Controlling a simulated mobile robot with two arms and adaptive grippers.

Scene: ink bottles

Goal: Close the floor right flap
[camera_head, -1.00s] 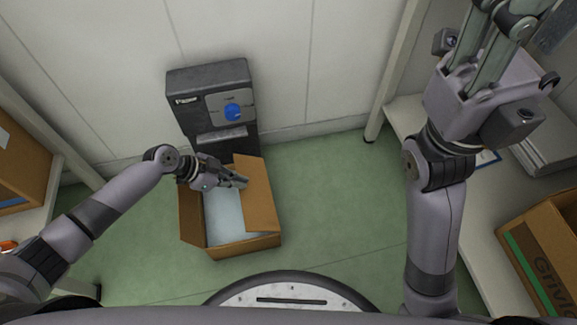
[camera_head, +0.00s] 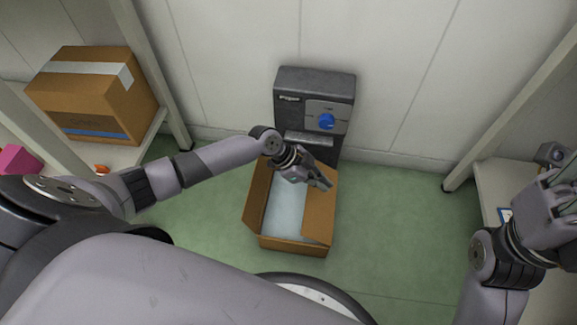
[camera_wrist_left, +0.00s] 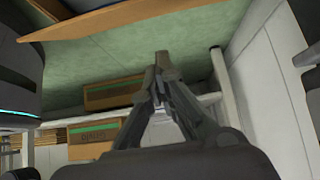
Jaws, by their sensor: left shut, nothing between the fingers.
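An open brown cardboard box (camera_head: 290,245) sits on the green floor in front of a dark grey machine, with a pale content (camera_head: 284,208) inside. Its right flap (camera_head: 320,212) stands along the right side and leans over the opening. The left flap (camera_head: 256,190) is folded outward. My left gripper (camera_head: 325,185) is shut and empty over the box's far right part, at the upper end of the right flap; I cannot tell whether it touches. In the left wrist view its fingertips (camera_wrist_left: 162,58) meet, with a brown cardboard edge (camera_wrist_left: 110,18) above. My right gripper (camera_head: 562,190) is partly cut off at the right edge.
The grey machine (camera_head: 315,85) with a blue knob stands against the wall behind the box. A shelf at left holds a taped carton (camera_head: 95,95). A white shelf (camera_head: 495,185) stands at right. Green floor (camera_head: 395,225) is clear right of the box.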

